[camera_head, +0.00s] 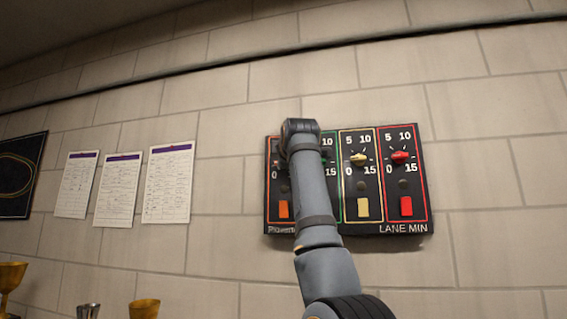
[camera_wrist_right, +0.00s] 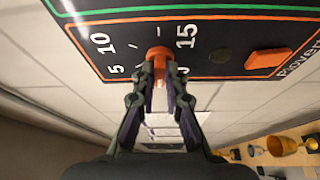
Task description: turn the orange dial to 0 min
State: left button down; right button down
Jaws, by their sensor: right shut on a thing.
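The orange dial (camera_wrist_right: 157,54) is on a black wall panel, in the orange-framed column. In the right wrist view my right gripper (camera_wrist_right: 160,72) is shut on it, one finger on each side. The printed 5, 10 and 15 show around the dial, and the 0 is partly hidden by a finger. Which mark the dial points to is hard to tell. In the head view my right arm covers this dial, and only the 0 and the orange button (camera_head: 283,209) of its column show. My left gripper is in neither view.
The control panel (camera_head: 432,215) also carries a yellow dial (camera_head: 359,160) and a red dial (camera_head: 400,157) to the right. A green-framed column is mostly behind my arm. Paper sheets (camera_head: 168,183) hang on the wall at left. Gold cups (camera_head: 144,308) stand at lower left.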

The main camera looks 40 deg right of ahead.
jog(key=shift+n, duration=0.5)
jog(key=c, duration=1.4)
grip_release()
jog(key=v, duration=1.2)
jog(key=shift+r, duration=0.3)
jog(key=shift+w, duration=0.1)
jog(key=shift+f, duration=0.1)
